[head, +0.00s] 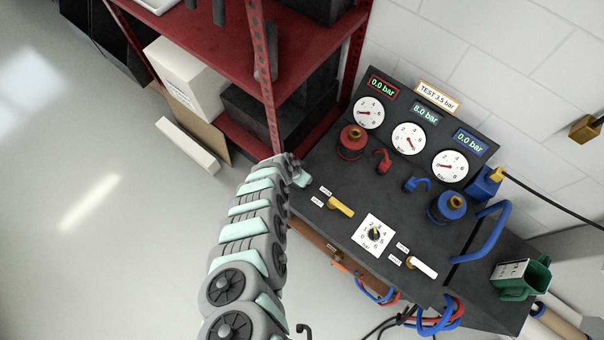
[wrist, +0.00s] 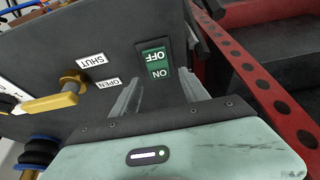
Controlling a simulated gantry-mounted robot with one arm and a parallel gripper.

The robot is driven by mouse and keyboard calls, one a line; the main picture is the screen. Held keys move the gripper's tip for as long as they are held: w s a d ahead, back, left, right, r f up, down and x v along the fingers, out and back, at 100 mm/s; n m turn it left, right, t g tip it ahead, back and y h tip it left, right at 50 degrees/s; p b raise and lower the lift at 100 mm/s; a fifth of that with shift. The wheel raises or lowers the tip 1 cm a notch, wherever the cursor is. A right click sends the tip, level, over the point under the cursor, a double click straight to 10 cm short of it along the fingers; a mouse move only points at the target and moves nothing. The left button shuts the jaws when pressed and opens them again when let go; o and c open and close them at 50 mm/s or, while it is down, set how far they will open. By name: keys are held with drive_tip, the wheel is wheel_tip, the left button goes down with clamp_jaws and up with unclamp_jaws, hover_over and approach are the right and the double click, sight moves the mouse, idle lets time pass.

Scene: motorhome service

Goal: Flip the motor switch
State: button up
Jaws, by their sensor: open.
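The motor switch (wrist: 156,61) is a green rocker marked OFF and ON in a dark frame on the dark panel, seen upside down in the wrist view. I cannot tell which half is pressed in. My gripper (wrist: 162,92) is open and empty, its two grey fingers pointing at the switch from the ON side. Whether they touch the panel is unclear. In the head view my gripper (head: 298,174) is at the left edge of the panel (head: 310,222), and the switch is hidden there.
A yellow lever (head: 341,206) with SHUT and OPEN labels, a round dial (head: 374,235) and a white lever (head: 422,267) sit on the panel. Gauges (head: 408,139) and red and blue fittings stand behind. A red shelf post (head: 265,90) rises close beside my gripper.

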drive_tip(key=p+v, duration=0.2)
drive_tip(key=v, duration=0.7)
drive_tip(key=shift+r, duration=0.2)
drive_tip(key=shift+a, duration=0.1)
idle(0.3)
